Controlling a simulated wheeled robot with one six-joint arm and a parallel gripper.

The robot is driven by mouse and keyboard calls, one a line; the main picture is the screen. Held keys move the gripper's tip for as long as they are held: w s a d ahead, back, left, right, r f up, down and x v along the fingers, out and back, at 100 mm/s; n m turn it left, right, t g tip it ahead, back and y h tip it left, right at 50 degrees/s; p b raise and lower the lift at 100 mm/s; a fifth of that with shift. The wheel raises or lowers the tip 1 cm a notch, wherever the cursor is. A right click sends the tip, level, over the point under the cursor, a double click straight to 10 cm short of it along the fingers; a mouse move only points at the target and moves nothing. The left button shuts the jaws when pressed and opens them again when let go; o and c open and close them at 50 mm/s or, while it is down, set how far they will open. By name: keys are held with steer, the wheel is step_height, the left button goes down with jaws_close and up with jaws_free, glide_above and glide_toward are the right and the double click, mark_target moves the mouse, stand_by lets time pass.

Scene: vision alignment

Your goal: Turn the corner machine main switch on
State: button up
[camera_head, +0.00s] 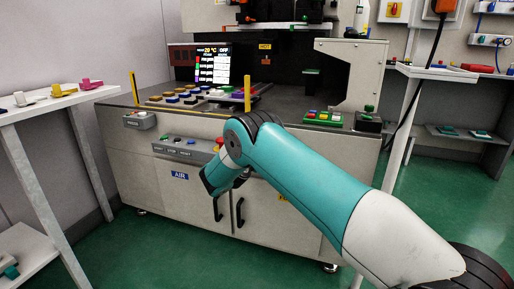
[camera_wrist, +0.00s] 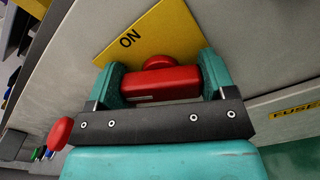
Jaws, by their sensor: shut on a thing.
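The main switch shows in the wrist view as a red handle (camera_wrist: 160,86) with a round red hub behind it, in front of a yellow plate (camera_wrist: 158,35) marked "ON". My gripper (camera_wrist: 162,73) has its two teal fingers on either side of the red handle and is shut on it. In the head view my teal and white arm reaches to the machine's front (camera_head: 190,185). There my wrist and arm hide the switch, and the fingertips cannot be made out.
A red button (camera_wrist: 60,132) stands out left of my gripper. The yellow fuse label (camera_wrist: 297,112) is at right. A grey button panel (camera_head: 178,147) and black door handles (camera_head: 239,212) are near my wrist. A white side table (camera_head: 60,98) stands left. Green floor (camera_head: 165,245) is open in front.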

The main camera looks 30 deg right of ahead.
steer(key=m, duration=0.6)
steer(key=shift+s+f, duration=0.1)
steer(key=shift+f, duration=0.1)
steer(key=m+b, duration=0.1)
steer(key=m, duration=0.5)
steer(key=shift+f, duration=0.15)
steer(key=shift+m, duration=0.4)
steer(key=o, duration=0.9)
steer(key=shift+a, duration=0.1)
steer(key=shift+s, duration=0.1)
